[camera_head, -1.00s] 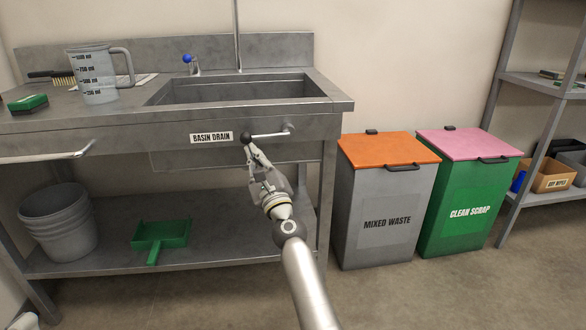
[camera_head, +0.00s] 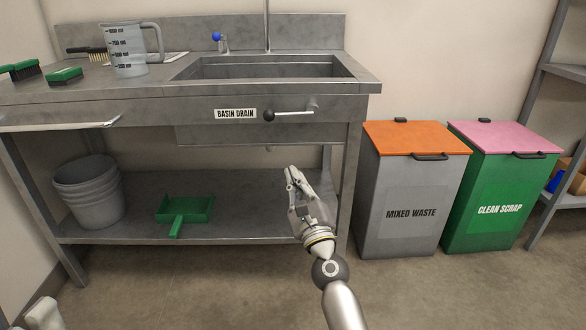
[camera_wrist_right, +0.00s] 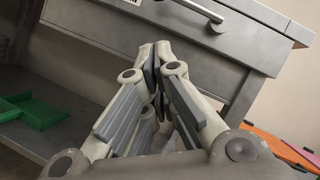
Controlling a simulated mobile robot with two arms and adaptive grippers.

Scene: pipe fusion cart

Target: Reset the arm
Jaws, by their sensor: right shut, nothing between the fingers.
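My right gripper (camera_head: 291,176) is in front of the sink bench, below the drain handle and apart from it. Its fingertips are together and empty; they also show shut in the right wrist view (camera_wrist_right: 156,55). My right arm comes in from the bottom of the head view. The basin drain handle (camera_head: 292,113), a bar with a dark knob, points left beside the "BASIN DRAIN" label (camera_head: 235,114). The handle also shows at the top of the right wrist view (camera_wrist_right: 195,9).
A grey bin with an orange lid (camera_head: 416,137) and a green bin with a pink lid (camera_head: 504,137) stand right of the bench. The lower shelf (camera_head: 235,215) holds grey buckets (camera_head: 88,190) and a green dustpan (camera_head: 184,210). A jug (camera_head: 127,52) stands on top.

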